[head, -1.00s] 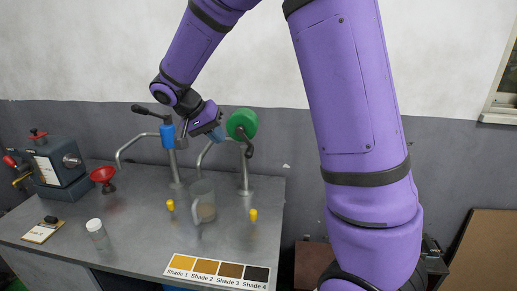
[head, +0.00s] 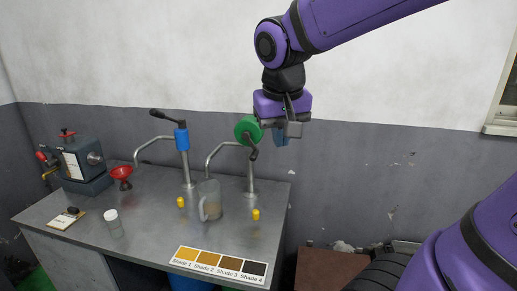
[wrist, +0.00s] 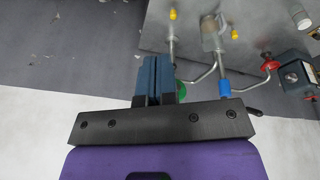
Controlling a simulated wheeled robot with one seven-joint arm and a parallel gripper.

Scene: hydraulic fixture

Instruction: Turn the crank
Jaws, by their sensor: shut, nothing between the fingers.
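Two cranked taps stand on the grey bench. One has a green hub (head: 246,128) with a black crank handle (head: 253,153) hanging down at its right. The other has a blue hub (head: 182,139) with its black handle (head: 166,116) pointing up and left. My gripper (head: 281,140) appears just right of the green hub, with no clear contact. In the wrist view its blue fingers (wrist: 152,68) are together and empty. The green hub (wrist: 182,92) is partly hidden behind them there, and the blue hub (wrist: 224,88) shows further right.
A clear jug (head: 208,200) stands between the taps, with small yellow knobs (head: 256,214) nearby. A white-capped jar (head: 114,224), a red funnel (head: 122,173) and a small machine (head: 82,165) are to the left. A shade card (head: 218,265) lies at the bench (head: 150,258) front.

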